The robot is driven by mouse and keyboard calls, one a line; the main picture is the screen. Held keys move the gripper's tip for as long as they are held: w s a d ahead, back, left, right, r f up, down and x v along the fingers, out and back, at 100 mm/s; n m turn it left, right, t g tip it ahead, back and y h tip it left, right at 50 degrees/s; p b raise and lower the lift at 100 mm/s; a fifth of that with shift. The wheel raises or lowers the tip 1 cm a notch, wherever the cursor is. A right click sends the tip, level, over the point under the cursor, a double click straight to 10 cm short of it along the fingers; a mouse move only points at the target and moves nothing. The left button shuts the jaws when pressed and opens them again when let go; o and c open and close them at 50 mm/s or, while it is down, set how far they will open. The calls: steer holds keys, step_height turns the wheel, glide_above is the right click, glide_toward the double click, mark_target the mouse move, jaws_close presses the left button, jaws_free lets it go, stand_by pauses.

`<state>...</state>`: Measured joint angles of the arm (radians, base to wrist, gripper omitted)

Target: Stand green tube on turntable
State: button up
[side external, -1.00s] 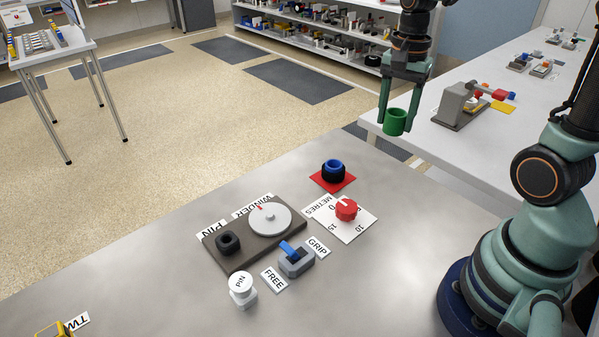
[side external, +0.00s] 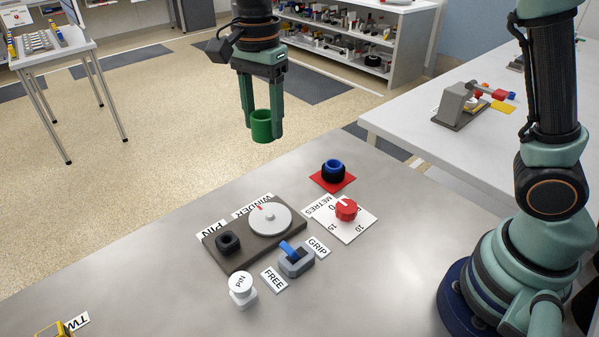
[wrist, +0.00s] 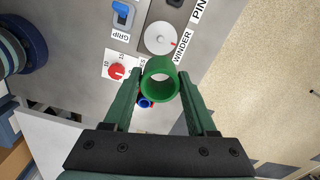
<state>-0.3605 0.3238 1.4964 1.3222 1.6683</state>
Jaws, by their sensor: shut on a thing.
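The green tube (side external: 262,127) is upright and held between the fingers of my gripper (side external: 263,132), high above the bench. The tube also shows in the wrist view (wrist: 160,80), its open end facing the camera. The turntable is the light grey disc (side external: 270,220) marked with a small red line, on the dark winder base (side external: 235,257). It also shows in the wrist view (wrist: 159,39), beyond the tube and partly covered by it. In the side view the tube is above and behind the disc, well apart from it. The disc's top is bare.
Right are a red METRES knob (side external: 346,209) and a blue-and-black spool (side external: 333,171) on a red square.

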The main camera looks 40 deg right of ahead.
mark_target(270, 215)
steer(key=f, duration=2)
steer(key=shift+a, duration=0.2)
steer(key=o, duration=1.3)
steer(key=shift+f, duration=0.1)
steer(key=shift+o, duration=0.2)
step_height(270, 215, up, 12)
steer(key=s+d+r+n+t, duration=0.2)
steer(key=s+d+r+n, duration=0.2)
steer(key=s+d+n, duration=0.2)
steer(key=s+d+r+n+t, duration=0.3)
steer(key=s+d+r+n, duration=0.2)
steer(key=s+d+n, duration=0.2)
steer(key=shift+d+r+n+t, duration=0.3)
steer(key=shift+d+n, duration=0.7)
steer(key=shift+d, duration=0.5)
